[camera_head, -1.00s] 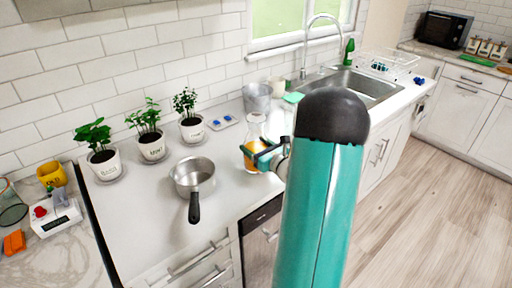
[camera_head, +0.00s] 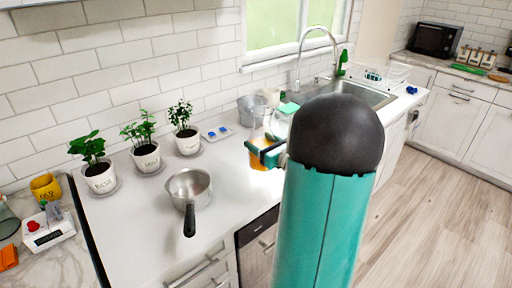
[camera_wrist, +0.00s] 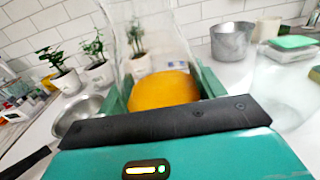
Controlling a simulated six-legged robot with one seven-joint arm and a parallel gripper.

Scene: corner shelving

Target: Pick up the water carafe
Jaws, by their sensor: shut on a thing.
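A clear glass carafe with orange contents (camera_head: 259,157) is between the fingers of my gripper (camera_head: 265,150) in the head view. In the wrist view the carafe (camera_wrist: 165,88) stands upright, narrow-necked, with the orange low inside it. The gripper (camera_wrist: 165,105) is shut on its lower body. It appears slightly above the white counter, but its base is partly hidden. A second, clear glass vessel (camera_head: 281,124) stands close to its right, and it also shows at the right of the wrist view (camera_wrist: 282,88). I cannot tell whether it holds water.
A metal pot (camera_head: 250,110) stands behind the carafe. A saucepan (camera_head: 188,188) lies to the left, with potted herbs (camera_head: 146,157) along the wall. The sink (camera_head: 330,91) is beyond my arm. Open counter lies between the saucepan and the carafe.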

